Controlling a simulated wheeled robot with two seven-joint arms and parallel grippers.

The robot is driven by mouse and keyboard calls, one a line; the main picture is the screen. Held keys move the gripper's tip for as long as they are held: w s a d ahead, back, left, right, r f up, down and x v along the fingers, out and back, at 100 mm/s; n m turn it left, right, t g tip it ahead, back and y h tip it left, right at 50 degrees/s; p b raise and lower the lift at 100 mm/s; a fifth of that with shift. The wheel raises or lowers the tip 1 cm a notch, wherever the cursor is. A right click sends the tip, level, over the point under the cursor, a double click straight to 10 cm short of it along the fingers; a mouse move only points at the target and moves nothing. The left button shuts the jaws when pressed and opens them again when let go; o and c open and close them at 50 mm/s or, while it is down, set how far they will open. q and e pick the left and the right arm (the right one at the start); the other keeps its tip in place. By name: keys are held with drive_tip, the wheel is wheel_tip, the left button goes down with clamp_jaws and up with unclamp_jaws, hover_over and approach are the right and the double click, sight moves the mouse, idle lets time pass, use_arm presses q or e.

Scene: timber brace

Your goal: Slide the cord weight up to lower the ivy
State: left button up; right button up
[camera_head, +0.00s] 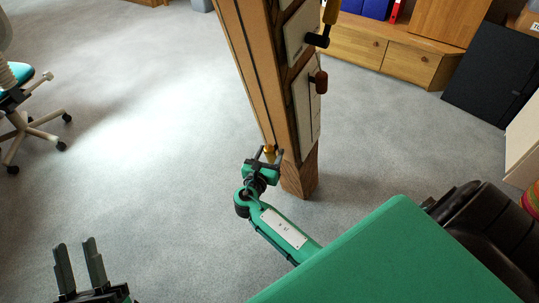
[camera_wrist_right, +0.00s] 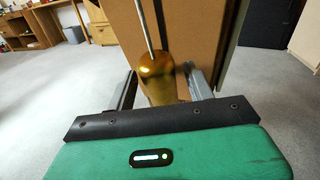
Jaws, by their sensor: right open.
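The cord weight (camera_head: 269,149) is a small brass-coloured piece hanging at the front face of the timber post (camera_head: 262,75). In the right wrist view the weight (camera_wrist_right: 158,78) looks like a shiny gold cylinder on a thin rod or cord (camera_wrist_right: 147,28). My right gripper (camera_head: 267,157) is open at the weight, with one finger on each side of it; gaps show between fingers and weight in the wrist view. My left gripper (camera_head: 80,262) is open and empty at the lower left, away from the post. The ivy is not in view.
Pale panels with a dark-red knob (camera_head: 321,82) and a black handle (camera_head: 317,40) are on the post's right side. An office chair (camera_head: 32,110) stands at left, a wooden cabinet (camera_head: 390,55) behind. Grey carpet (camera_head: 150,170) is clear left of the post.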

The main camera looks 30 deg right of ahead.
drive_tip(key=shift+r, duration=0.1)
clamp_jaws()
